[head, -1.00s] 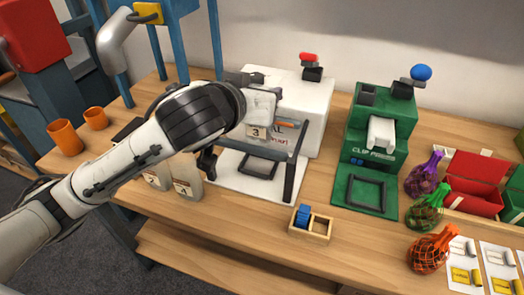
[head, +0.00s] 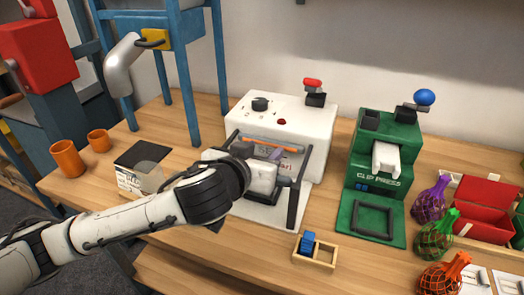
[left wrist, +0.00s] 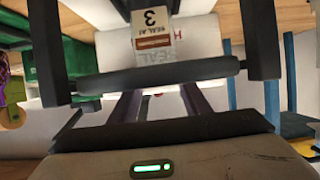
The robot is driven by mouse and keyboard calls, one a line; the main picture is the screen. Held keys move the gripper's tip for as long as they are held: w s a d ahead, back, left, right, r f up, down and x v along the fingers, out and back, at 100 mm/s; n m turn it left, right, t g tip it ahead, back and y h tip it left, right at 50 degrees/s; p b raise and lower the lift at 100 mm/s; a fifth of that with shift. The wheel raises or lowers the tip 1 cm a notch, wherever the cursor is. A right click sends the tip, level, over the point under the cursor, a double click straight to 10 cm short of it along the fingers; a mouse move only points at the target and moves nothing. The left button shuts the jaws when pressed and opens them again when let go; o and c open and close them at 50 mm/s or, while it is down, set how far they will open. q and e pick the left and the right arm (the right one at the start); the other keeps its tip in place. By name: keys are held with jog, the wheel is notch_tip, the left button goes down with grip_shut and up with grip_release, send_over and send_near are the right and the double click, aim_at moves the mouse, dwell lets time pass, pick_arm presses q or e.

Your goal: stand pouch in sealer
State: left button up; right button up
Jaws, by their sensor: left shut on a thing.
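The heat sealer (head: 312,137) is a white box with a knob, a red lever and a dark frame around a white base plate. My left gripper (head: 273,157) is in front of it, inside the dark frame, shut on a pouch. In the left wrist view the pouch (left wrist: 152,38) shows a card with a 3 and a brown strip, close to the sealer's lettered front. A dark crossbar (left wrist: 155,76) passes in front of the fingers there. In the head view my wrist hides most of the pouch, so I cannot tell whether its bottom touches the plate.
A green clip press (head: 385,150) stands to the right, with net bags (head: 436,240) and a red box (head: 485,208) beyond. A small wooden tray (head: 322,257) lies in front. Another pouch (head: 130,182) and orange cups (head: 68,159) are on the left. A blue stand (head: 186,75) rises behind them.

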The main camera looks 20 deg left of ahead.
pick_arm(q)
jog(key=o, duration=1.3)
jog(key=shift+o, duration=0.2)
jog(key=shift+s+r, duration=0.1)
jog(key=shift+r, duration=0.1)
jog(key=p+v, duration=0.8)
jog(key=v, duration=0.3)
jog(key=shift+s+r, duration=0.15)
jog(key=shift+s, duration=0.2)
pick_arm(e)
notch_tip(320, 180, up, 6)
jog(key=d, duration=0.1)
jog(key=shift+s+d, duration=0.2)
jog(key=shift+s, duration=0.1)
